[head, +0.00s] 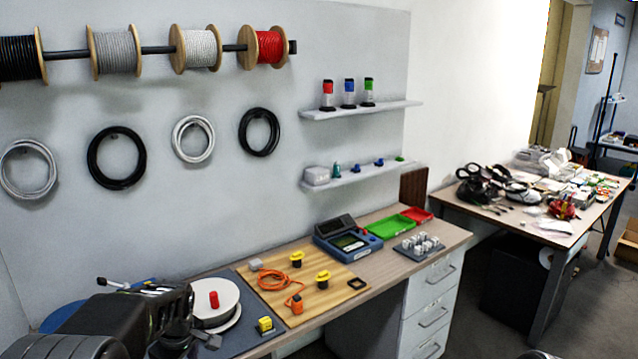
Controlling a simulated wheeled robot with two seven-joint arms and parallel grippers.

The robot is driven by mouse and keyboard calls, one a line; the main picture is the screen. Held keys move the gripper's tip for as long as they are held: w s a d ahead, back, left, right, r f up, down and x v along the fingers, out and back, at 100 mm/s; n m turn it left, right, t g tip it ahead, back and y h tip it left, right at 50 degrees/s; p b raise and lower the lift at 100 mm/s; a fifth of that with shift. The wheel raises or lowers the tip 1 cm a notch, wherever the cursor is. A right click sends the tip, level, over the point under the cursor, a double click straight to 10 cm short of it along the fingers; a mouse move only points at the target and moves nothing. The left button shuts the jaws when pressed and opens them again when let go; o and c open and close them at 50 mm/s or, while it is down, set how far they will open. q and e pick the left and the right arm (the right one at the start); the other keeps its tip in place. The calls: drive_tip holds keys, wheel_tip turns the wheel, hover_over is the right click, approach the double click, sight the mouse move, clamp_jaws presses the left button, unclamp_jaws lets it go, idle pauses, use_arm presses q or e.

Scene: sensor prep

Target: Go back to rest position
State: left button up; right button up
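The task names no object. My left arm comes in at the lower left, black and bulky, over the near left end of the workbench (390,277). Its gripper end (190,342) is low in the picture, in front of a white round spool (224,293) with a red piece (213,299) on top. The fingers are mostly hidden by the arm and the picture's lower edge, so I cannot tell whether they are open or shut. I see nothing held. My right gripper does not show.
A wooden board (345,292) carries an orange cable (268,279) and yellow-black parts. Behind it are a blue meter (347,243), a green tray (390,228) and a red tray (417,214). A yellow block (265,325) lies near the spool. A cluttered second table (470,206) stands right.

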use_arm(q)
drive_tip(key=s+d+f+m+h+b, duration=0.1)
drive_tip(key=s+d+f+m, duration=0.25)
drive_tip(key=f, duration=0.45)
drive_tip(key=s+d+f+m+h, duration=0.1)
drive_tip(key=s+d+f+m, duration=0.2)
drive_tip(key=d+f, duration=0.3)
drive_tip(key=s+d+f+m+h+b, duration=0.1)
drive_tip(key=s+d+f+m, duration=0.25)
drive_tip(key=f, duration=0.55)
drive_tip(key=s+d+f+g+h, duration=0.1)
drive_tip(key=s+d+f, duration=0.2)
drive_tip(key=s, duration=0.4)
drive_tip(key=s+d+f+h+b, duration=0.1)
drive_tip(key=s+d+f, duration=0.2)
drive_tip(key=s, duration=0.5)
drive_tip(key=s+d+f+m+g+h+b, duration=0.1)
drive_tip(key=s+d+f, duration=0.2)
drive_tip(key=s, duration=0.4)
drive_tip(key=shift+s+f+g, duration=0.15)
drive_tip(key=shift+f+g, duration=0.15)
drive_tip(key=shift+f, duration=0.45)
